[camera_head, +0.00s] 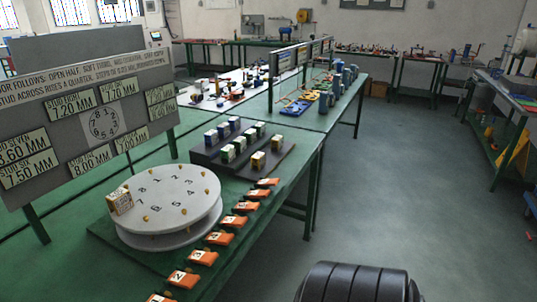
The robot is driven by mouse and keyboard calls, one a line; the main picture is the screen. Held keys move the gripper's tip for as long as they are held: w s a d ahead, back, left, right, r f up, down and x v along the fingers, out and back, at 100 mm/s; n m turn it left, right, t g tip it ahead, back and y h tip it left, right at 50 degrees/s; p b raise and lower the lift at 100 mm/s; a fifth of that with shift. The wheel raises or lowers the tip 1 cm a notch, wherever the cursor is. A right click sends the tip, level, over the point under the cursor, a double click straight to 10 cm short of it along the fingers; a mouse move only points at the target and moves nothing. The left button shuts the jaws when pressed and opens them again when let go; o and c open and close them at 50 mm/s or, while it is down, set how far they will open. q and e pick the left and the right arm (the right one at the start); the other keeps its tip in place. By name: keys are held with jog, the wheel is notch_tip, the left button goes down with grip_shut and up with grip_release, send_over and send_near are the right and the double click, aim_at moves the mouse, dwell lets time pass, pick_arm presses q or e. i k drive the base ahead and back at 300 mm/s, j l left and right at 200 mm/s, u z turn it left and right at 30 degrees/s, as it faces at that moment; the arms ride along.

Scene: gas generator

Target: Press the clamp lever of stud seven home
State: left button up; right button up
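A round white plate (168,203) with printed numbers and several small brass-coloured studs near its rim lies on the green bench. A small box (119,201) with a pale label stands at its left rim. Several orange, numbered lever-like pieces line the bench's front edge, among them one marked 2 (183,279) and one marked 3 (203,257). The digits on the far ones, such as the second from the far end (257,194), are too small to read surely, so I cannot tell which belongs to stud seven. Neither gripper is in view.
A grey board (90,95) behind the plate lists millimetre values for studs. A dark stepped rack (205,158) holds blue, green and tan labelled blocks. Other green benches (347,93) stand farther back. The floor (420,180) to the right is open.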

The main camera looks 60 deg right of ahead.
aim_at(253, 194)
jog(key=z, duration=1.85)
